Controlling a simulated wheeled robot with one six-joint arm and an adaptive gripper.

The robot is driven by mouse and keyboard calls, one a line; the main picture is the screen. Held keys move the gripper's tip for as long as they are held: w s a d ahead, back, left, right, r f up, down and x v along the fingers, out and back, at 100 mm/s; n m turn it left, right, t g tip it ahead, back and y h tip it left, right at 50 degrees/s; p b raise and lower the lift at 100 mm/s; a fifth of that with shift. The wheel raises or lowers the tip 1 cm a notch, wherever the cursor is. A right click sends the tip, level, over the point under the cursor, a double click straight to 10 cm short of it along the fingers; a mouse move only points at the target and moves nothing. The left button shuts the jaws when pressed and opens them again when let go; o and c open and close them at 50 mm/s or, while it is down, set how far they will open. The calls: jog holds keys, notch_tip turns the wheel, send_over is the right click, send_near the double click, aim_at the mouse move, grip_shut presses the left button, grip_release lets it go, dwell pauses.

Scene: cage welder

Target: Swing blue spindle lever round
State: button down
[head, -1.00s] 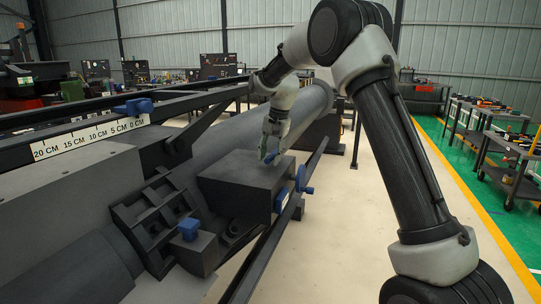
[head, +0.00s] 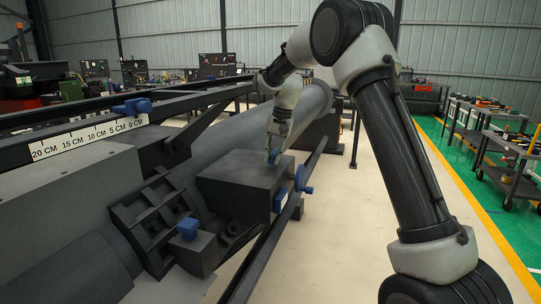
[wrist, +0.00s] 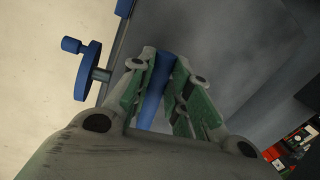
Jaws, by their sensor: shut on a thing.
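The blue spindle lever (head: 273,158) stands up at the top of a dark grey box-shaped housing (head: 235,185) in the head view. My gripper (head: 277,149) reaches down from above and is shut on this lever. In the wrist view the lever (wrist: 154,97) runs as a blue bar between the two green-padded fingers of my gripper (wrist: 160,85). The lever's lower end and its joint to the spindle are hidden by the fingers and my wrist.
A blue handwheel (head: 304,180) sticks out from the housing's right side, and shows left of my fingers in the wrist view (wrist: 88,72). Other blue knobs (head: 187,229) sit on the machine. A white scale (head: 90,136) lies at left.

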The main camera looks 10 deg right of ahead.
jog(key=d+n, duration=0.1)
jog(key=n, duration=0.1)
jog(key=d+n, duration=0.2)
jog(key=shift+s+g, duration=0.2)
jog(key=shift+g, duration=0.2)
jog(key=d+n, duration=0.2)
jog(key=n, duration=0.1)
jog(key=d+n, duration=0.1)
jog(key=n, duration=0.1)
jog(key=shift+w+g, duration=0.4)
jog(key=shift+w+d+n+g+h, duration=0.15)
jog(key=shift+w+d+n, duration=0.4)
jog(key=shift+n, duration=0.6)
jog(key=shift+w+d+n+g+h, duration=0.15)
jog(key=shift+w+d+n, duration=0.35)
jog(key=shift+n, duration=0.7)
jog(key=shift+w+d+n+g+h, duration=0.15)
jog(key=shift+w+d+n, duration=0.35)
jog(key=shift+n, duration=0.65)
jog(key=shift+d+r, duration=0.1)
jog(key=c, duration=1.3)
grip_release()
jog(key=r, duration=0.4)
jog(key=w+r, duration=0.1)
jog(key=r, duration=0.2)
jog(key=w+d+r, duration=0.1)
jog(key=r, duration=0.3)
jog(key=shift+d+r, duration=0.1)
jog(key=shift+r, duration=0.2)
